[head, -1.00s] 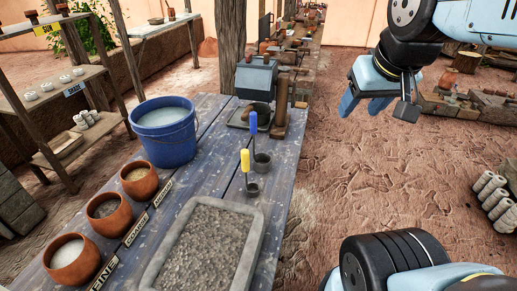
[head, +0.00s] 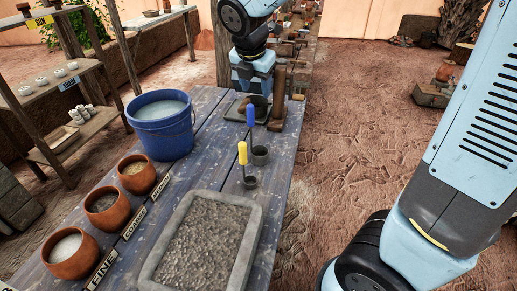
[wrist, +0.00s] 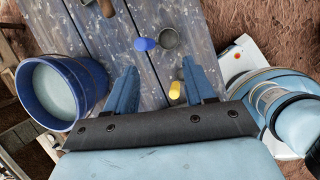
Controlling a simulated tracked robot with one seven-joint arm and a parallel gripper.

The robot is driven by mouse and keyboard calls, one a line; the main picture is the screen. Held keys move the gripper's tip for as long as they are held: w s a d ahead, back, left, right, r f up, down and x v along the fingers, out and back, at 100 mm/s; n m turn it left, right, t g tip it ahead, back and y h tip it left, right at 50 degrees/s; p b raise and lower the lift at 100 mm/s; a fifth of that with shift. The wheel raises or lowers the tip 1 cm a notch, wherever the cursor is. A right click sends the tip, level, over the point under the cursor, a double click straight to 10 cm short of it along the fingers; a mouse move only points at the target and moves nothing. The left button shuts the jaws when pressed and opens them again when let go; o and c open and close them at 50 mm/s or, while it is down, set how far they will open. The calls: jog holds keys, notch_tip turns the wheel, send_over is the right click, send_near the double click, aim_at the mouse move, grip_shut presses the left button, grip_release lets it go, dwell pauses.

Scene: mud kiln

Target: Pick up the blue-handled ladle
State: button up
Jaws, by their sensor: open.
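The blue-handled ladle (head: 250,117) stands on the plank table with its handle pointing up and its dark cup (head: 260,155) at the bottom. In the wrist view its blue handle end (wrist: 145,44) and round cup (wrist: 168,40) lie beyond my fingertips. My gripper (wrist: 158,75) is open and empty, pointing down over the table. In the head view my gripper (head: 252,85) is behind and above the blue handle, apart from it. A yellow-handled ladle (head: 243,154) stands nearer; its yellow handle (wrist: 174,90) shows between my fingers, closer to the right one.
A blue bucket (head: 161,122) of pale liquid stands left of the ladles. Several clay bowls (head: 104,208) and a gravel-filled tray (head: 255,232) occupy the table's near part. Wooden tools (head: 278,108) stand close behind the ladles. The ground right of the table is open.

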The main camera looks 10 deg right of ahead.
aim_at(251, 116)
jog(key=w+f+n, duration=0.1)
jog(key=f, duration=0.2)
jog(key=w+a+f+n, duration=0.1)
jog(key=f, duration=0.2)
jog(key=w+f, duration=0.2)
jog(key=f, duration=0.1)
jog(key=shift+a+n, duration=0.35)
jog(key=shift+n, duration=0.05)
jog(key=shift+w+x, duration=0.15)
jog(key=shift+x, duration=1.25)
jog(key=shift+w+x, duration=0.1)
jog(key=shift+x, duration=1.25)
jog(key=shift+r, duration=0.15)
jog(key=shift+c, duration=0.2)
grip_shut()
